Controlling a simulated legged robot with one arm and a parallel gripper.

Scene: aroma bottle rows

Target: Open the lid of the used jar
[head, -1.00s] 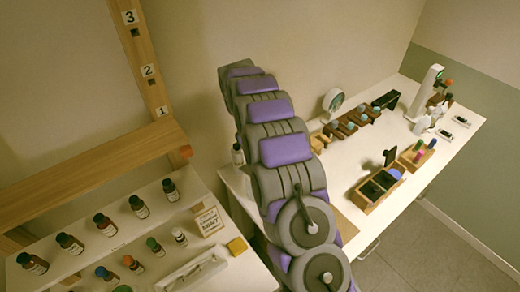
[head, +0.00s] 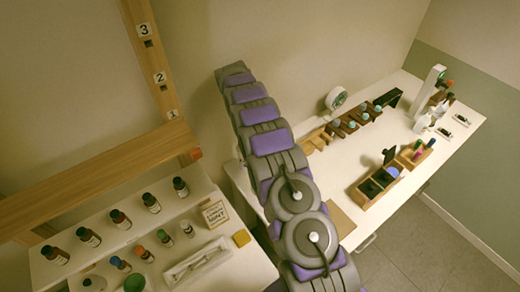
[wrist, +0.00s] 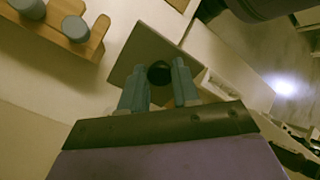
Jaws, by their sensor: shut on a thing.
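My gripper (wrist: 158,88) shows in the wrist view with its two grey-blue fingers on either side of a small black round knob (wrist: 158,74). It is shut on the knob. A flat grey-brown panel (wrist: 150,45) lies behind the knob; I cannot tell whether they are joined. No jar body can be made out there, so I cannot tell whether the knob belongs to the used jar's lid. In the head view my arm hides the gripper and the table below it. A brown flat board (head: 341,218) shows beside the arm there.
A wooden rack with grey-blue round tops (wrist: 95,42) is near the gripper. On the right table (head: 440,160) stand a compartment box (head: 372,198) and a white stand (head: 428,90). The left table holds several dark bottles (head: 121,219) and a white tray (head: 200,262).

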